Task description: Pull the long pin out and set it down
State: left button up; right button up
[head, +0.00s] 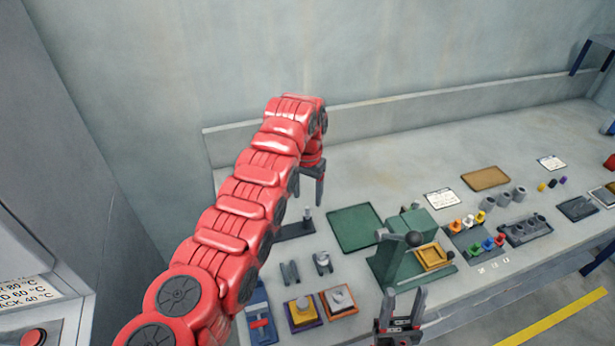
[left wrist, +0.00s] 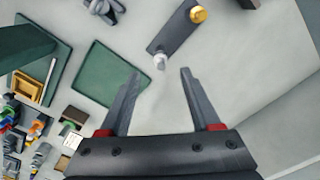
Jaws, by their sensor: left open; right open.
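A dark base plate (head: 290,231) lies on the bench, with an upright grey pin (head: 307,213) near its right end. In the left wrist view the plate (left wrist: 178,30) bears a silver pin (left wrist: 160,62) at its near end and a gold round piece (left wrist: 198,14) at its other end. Which one is the long pin I cannot tell for certain. My left gripper (head: 309,188) is open and empty above the plate; in its wrist view the silver pin appears between the fingertips (left wrist: 160,74). My right gripper (head: 403,298) is open and empty at the bench's front edge.
A green tray (head: 355,228) lies empty right of the plate. A green press-like block (head: 393,262) with a dark ball knob stands further right. Grey clips and small coloured fixtures sit in front. Racks of coloured pegs (head: 470,235) fill the right side. The wall stands behind.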

aim_at(307, 207)
pick_arm(q)
notch_tip(307, 207, down, 5)
jog(key=shift+w+r+p, duration=0.1)
jog(key=shift+p, duration=0.35)
jog(key=shift+f, duration=0.65)
grip_shut()
jog(key=shift+r+n, duration=0.1)
jog(key=shift+n, duration=0.4)
jog(key=shift+r+n, duration=0.2)
jog(key=shift+n, duration=1)
jog(key=shift+r, duration=0.1)
